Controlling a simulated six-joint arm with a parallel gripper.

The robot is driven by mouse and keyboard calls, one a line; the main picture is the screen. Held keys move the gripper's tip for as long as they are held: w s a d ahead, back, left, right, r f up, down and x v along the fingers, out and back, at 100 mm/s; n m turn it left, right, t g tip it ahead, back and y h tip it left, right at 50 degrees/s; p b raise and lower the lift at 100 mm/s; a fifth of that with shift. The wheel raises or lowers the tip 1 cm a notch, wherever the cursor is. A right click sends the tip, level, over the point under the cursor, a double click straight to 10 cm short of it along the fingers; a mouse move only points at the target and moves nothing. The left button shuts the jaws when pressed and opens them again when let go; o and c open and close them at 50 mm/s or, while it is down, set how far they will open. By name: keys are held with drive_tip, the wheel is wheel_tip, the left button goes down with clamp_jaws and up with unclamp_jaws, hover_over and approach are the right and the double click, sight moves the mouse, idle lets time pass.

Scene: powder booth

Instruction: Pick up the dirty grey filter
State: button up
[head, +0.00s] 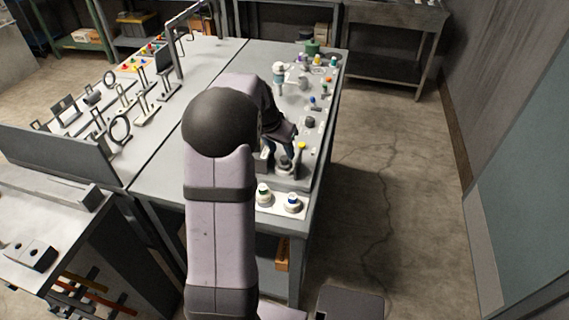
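My gripper (279,148) points down over the right-hand part of the grey bench, partly hidden behind my own arm. Its fingertips are too small and covered to tell whether they are open or shut. A round grey piece (284,164) stands just below the gripper; I cannot tell whether they touch. A small dark grey round piece (310,122) lies to the right of the gripper on the bench. Which of these grey pieces is the dirty filter, I cannot tell from this view.
Small bottles and parts with coloured caps (317,60) line the bench's right side. Two white capped jars (292,202) stand on a white plate at the near corner. Metal stands and rings (120,128) fill the left bench. The floor to the right is clear.

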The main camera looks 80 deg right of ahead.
sight(284, 158)
drive_tip(key=shift+p+x, duration=1.2)
drive_tip(key=shift+x, duration=1.3)
drive_tip(key=shift+w+a, duration=0.1)
drive_tip(key=shift+a, duration=0.05)
drive_tip(key=c, duration=0.7)
